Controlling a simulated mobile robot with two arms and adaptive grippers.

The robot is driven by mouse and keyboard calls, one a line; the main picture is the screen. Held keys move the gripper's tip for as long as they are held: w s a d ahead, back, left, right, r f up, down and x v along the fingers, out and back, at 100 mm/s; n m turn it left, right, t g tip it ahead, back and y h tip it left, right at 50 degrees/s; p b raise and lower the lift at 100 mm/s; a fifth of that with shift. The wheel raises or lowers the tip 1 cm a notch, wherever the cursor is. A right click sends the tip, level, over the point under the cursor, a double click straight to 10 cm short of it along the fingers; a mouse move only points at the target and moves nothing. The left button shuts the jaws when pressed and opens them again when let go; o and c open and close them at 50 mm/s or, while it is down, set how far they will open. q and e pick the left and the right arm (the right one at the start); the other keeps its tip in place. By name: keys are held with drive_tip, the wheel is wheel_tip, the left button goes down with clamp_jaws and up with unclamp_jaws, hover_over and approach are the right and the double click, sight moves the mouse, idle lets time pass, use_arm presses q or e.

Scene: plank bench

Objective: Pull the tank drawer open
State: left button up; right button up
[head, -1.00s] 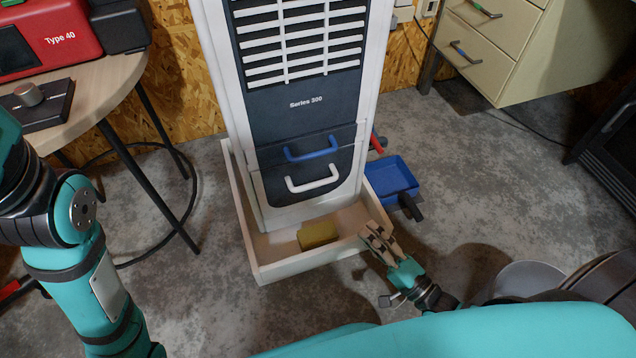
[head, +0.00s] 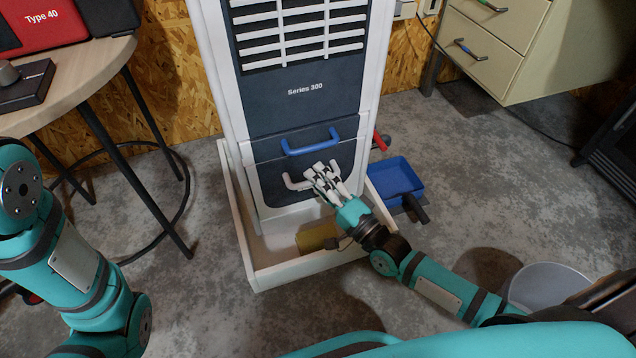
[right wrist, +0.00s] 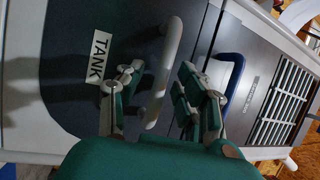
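The tank drawer (head: 278,190) is the dark lower panel of the white "Series 300" unit, with a white bar handle (head: 290,184). It looks shut. In the right wrist view a TANK label (right wrist: 100,56) sits on this panel beside the white handle (right wrist: 171,60). My right gripper (head: 323,178) is at the right end of the handle. In the wrist view its fingers (right wrist: 158,95) are open, one on each side of the bar, with gaps showing. Whether they touch it I cannot tell. My left arm shows at the left, but its gripper is out of view.
A blue handle (head: 311,146) sits just above the white one. The unit stands in a shallow pale tray (head: 300,272) holding a yellow block (head: 314,238). A blue dustpan (head: 397,178) lies to the right, a round table (head: 80,82) stands left.

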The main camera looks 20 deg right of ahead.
clamp_jaws()
idle(0.3)
idle(0.3)
